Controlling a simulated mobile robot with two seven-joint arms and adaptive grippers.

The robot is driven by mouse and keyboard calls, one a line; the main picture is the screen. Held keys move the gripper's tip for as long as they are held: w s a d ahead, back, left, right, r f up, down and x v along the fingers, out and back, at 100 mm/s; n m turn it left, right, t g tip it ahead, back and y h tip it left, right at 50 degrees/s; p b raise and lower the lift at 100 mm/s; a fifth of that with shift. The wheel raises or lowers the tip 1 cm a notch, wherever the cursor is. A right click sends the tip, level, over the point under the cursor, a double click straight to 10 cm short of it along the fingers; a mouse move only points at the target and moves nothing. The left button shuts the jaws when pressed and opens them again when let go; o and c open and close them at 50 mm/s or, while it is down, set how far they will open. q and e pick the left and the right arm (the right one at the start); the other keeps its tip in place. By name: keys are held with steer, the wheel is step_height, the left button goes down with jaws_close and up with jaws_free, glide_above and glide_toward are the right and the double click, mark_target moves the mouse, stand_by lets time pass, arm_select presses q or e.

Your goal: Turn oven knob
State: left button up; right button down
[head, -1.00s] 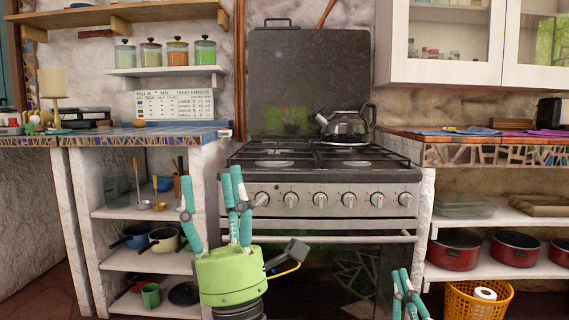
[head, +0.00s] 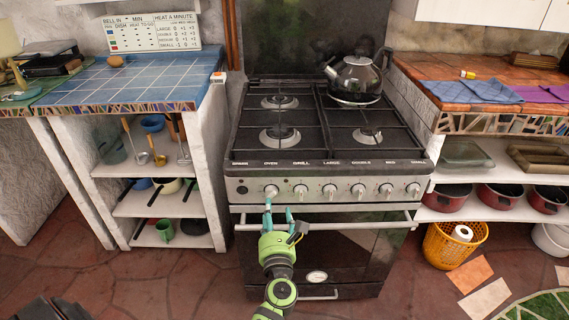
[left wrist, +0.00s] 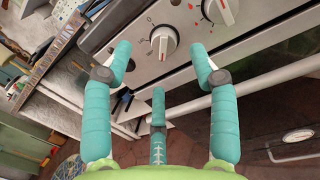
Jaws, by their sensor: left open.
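The oven knob (head: 271,191) is the leftmost round silver knob in the row on the stove front, under the OVEN label. In the left wrist view the knob (left wrist: 164,42) is white and grey with a red mark, and sits between the two upper fingers, apart from them. My left gripper (head: 278,210), green with teal fingers, is just below and in front of this knob. In the left wrist view the gripper (left wrist: 160,56) is open and empty, with its third finger below the knob. My right gripper is out of view.
The oven door handle (head: 350,226) runs across below the knobs, close to my gripper. A second knob (head: 300,191) is just to the right. A kettle (head: 356,78) stands on the back right burner. An orange basket (head: 447,251) is on the floor at right.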

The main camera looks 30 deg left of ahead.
mark_target(272, 198)
arm_select(q)
steer(key=x, duration=0.2)
steer(key=f+x, duration=0.1)
steer(key=x, duration=0.4)
steer(key=shift+a+f+p, duration=0.15)
steer(key=shift+p, duration=0.2)
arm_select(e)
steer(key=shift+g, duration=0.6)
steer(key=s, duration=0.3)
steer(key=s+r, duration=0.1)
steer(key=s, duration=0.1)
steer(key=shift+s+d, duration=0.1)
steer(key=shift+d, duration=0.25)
arm_select(q)
steer(key=c, duration=1.1)
